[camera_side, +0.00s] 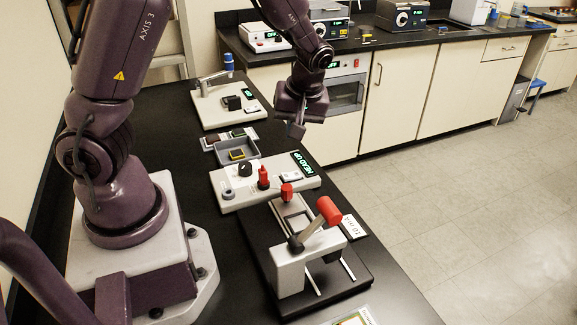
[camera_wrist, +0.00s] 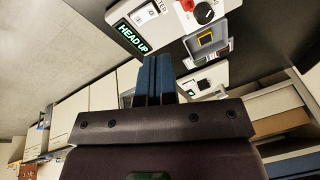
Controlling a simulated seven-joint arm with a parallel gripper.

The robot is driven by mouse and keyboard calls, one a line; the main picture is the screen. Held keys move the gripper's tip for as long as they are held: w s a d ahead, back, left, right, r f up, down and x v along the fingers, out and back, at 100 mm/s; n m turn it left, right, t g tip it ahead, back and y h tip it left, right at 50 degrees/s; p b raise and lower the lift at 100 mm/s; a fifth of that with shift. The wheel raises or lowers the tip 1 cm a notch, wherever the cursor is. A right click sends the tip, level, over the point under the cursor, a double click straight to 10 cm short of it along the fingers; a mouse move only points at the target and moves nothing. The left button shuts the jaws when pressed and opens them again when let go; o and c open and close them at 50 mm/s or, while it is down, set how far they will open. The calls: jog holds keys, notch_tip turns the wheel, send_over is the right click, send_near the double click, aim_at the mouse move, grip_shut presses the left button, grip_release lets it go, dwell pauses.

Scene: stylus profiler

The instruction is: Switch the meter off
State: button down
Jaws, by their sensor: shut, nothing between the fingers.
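The pale meter console (camera_side: 228,198) lies on the black bench, with a lit display (camera_side: 302,163) reading HEAD UP. The console also carries a black knob (camera_side: 245,168) and a red part (camera_side: 263,176). My gripper (camera_side: 297,131) is shut and empty, raised beyond the console's display end. Its blue fingers (camera_wrist: 156,78) are together in the wrist view and touch nothing.
A press-like stand (camera_side: 290,272) with a red-ended lever (camera_side: 329,210) stands in front of the console. A grey tray (camera_side: 222,147) and another pale unit (camera_side: 210,112) lie behind it. Cabinets and a side bench (camera_side: 400,45) stand at the back.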

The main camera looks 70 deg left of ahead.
aim_at(286, 174)
jog(key=n, duration=0.1)
jog(key=w+n, duration=0.1)
jog(key=a+n, duration=0.1)
jog(key=shift+w+r+n+t, duration=0.25)
jog(key=shift+r+n+t, duration=0.05)
jog(key=shift+n, duration=0.1)
jog(key=x, duration=1.3)
jog(key=shift+s+d+f, duration=0.15)
jog(key=shift+s+d, duration=0.1)
jog(key=shift+d, duration=0.05)
jog(key=shift+f, duration=0.4)
